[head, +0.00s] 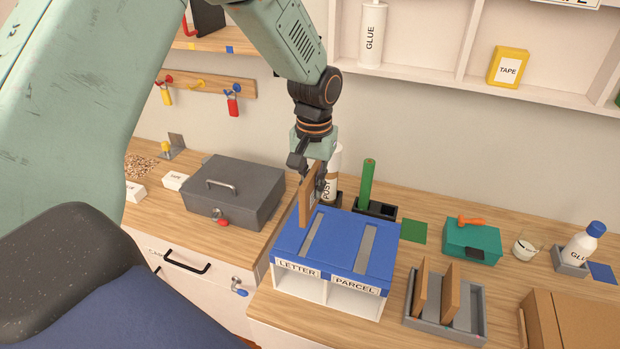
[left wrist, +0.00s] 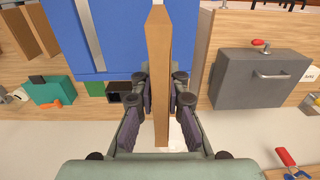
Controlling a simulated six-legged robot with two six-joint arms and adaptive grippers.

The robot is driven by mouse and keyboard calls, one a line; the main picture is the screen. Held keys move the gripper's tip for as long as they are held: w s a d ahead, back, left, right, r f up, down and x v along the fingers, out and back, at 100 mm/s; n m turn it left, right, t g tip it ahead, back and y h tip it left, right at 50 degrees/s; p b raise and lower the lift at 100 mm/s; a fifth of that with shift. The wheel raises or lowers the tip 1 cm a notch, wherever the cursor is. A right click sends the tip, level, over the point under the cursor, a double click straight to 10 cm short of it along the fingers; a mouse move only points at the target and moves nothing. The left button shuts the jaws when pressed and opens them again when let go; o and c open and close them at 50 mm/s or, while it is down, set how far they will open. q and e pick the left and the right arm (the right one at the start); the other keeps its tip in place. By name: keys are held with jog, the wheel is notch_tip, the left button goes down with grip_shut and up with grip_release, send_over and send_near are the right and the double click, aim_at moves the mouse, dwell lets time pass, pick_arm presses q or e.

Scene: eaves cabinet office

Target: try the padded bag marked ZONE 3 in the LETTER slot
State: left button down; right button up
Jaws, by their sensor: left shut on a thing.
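My left gripper (head: 318,180) is shut on a thin brown padded bag (head: 305,206), held upright and edge-on; it also shows in the left wrist view (left wrist: 158,60). No ZONE 3 mark shows on it. The bag is over the back left of a blue-topped box (head: 338,236) with two long slots. The LETTER slot (head: 313,233) is on the left, the PARCEL slot (head: 364,249) on the right. In the left wrist view the bag hides the blue top (left wrist: 120,45) behind it. I cannot tell whether its lower edge touches the top. My right gripper is out of view.
A grey rack (head: 445,325) with two brown upright pieces stands right of the box. A grey cash box (head: 233,192) stands to the left. Behind are a POST tube (head: 332,178) and a green roll (head: 367,185). A teal box (head: 472,243) sits further right.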

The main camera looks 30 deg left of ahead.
aim_at(313, 208)
pick_arm(q)
jog(key=shift+s+d+f, duration=0.15)
jog(key=shift+d+f, duration=0.1)
jog(key=shift+f, duration=0.45)
jog(key=f, duration=0.3)
jog(key=shift+w+a+f, duration=0.15)
jog(key=shift+w+a, duration=0.1)
jog(key=shift+a, duration=0.05)
jog(key=shift+f, duration=0.35)
jog(key=shift+s+d+f+b, duration=0.2)
jog(key=shift+f+b, duration=0.35)
jog(key=shift+f, duration=0.15)
jog(key=shift+w+a+f, duration=0.2)
jog(key=shift+s+d+r, duration=0.15)
jog(key=shift+w+a, duration=0.2)
jog(key=shift+s+d, duration=0.15)
jog(key=shift+p, duration=0.55)
